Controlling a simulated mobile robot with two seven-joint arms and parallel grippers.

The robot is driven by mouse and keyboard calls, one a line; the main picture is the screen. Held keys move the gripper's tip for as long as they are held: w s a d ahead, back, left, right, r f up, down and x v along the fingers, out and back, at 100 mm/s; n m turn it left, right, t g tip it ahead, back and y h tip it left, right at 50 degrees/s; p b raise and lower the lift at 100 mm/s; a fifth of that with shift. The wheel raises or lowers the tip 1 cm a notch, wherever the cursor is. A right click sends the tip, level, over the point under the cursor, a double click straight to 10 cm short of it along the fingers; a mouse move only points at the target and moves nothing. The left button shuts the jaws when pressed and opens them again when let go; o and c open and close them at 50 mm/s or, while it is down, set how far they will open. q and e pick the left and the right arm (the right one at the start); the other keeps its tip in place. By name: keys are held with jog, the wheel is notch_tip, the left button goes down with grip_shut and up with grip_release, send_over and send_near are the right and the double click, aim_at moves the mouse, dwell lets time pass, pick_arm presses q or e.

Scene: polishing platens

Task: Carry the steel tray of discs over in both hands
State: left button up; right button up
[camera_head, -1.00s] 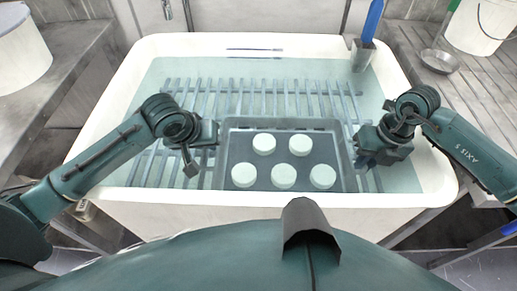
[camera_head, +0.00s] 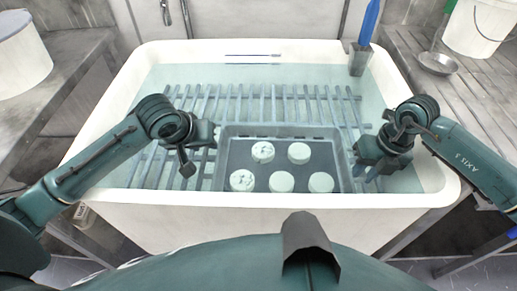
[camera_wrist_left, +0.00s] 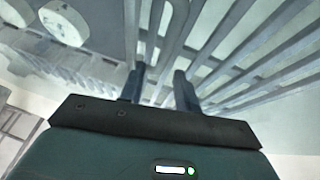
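The steel tray (camera_head: 230,160) is a grey rectangular tray with several white round discs (camera_head: 282,181) in it. It sits in the tub of water, over a slatted rack, near the front wall. Two discs on the left look blotchy. My left gripper (camera_head: 212,134) is at the tray's left side. In the left wrist view its fingers (camera_wrist_left: 160,88) stand apart with rack bars seen between them, and discs (camera_wrist_left: 65,22) show at the upper left. My right gripper (camera_head: 360,158) is at the tray's right side. Its fingertips are too small to read.
The white tub (camera_head: 300,222) surrounds the tray, its front rim close to it. The slatted rack (camera_head: 180,165) fills the tub floor. A blue-handled tool in a holder (camera_head: 360,58) stands at the back right rim. Benches with buckets (camera_head: 480,28) flank the tub.

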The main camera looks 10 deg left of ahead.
aim_at(205, 156)
pick_arm(q)
jog(key=f, duration=0.1)
jog(key=s+f, duration=0.1)
jog(key=d+f, duration=0.1)
jog(key=shift+s+d+f+g, duration=0.1)
jog(key=shift+s+f+g, duration=0.05)
jog(key=shift+s+g, duration=0.15)
pick_arm(e)
jog(key=shift+d+f, duration=0.15)
jog(key=shift+f, duration=0.4)
jog(key=shift+a+r, duration=0.1)
jog(key=shift+a, duration=0.35)
jog(key=shift+w+d+r, duration=0.15)
jog(key=shift+w+r, duration=0.05)
jog(key=shift+r, duration=0.3)
pick_arm(q)
jog(key=w+a+v, duration=0.1)
jog(key=w+v, duration=0.1)
jog(key=v, duration=0.8)
jog(key=shift+r+p, duration=0.3)
jog(key=shift+r, duration=0.3)
pick_arm(e)
jog(key=v, duration=0.7)
jog(key=shift+s+r, duration=0.15)
jog(key=shift+r, duration=0.3)
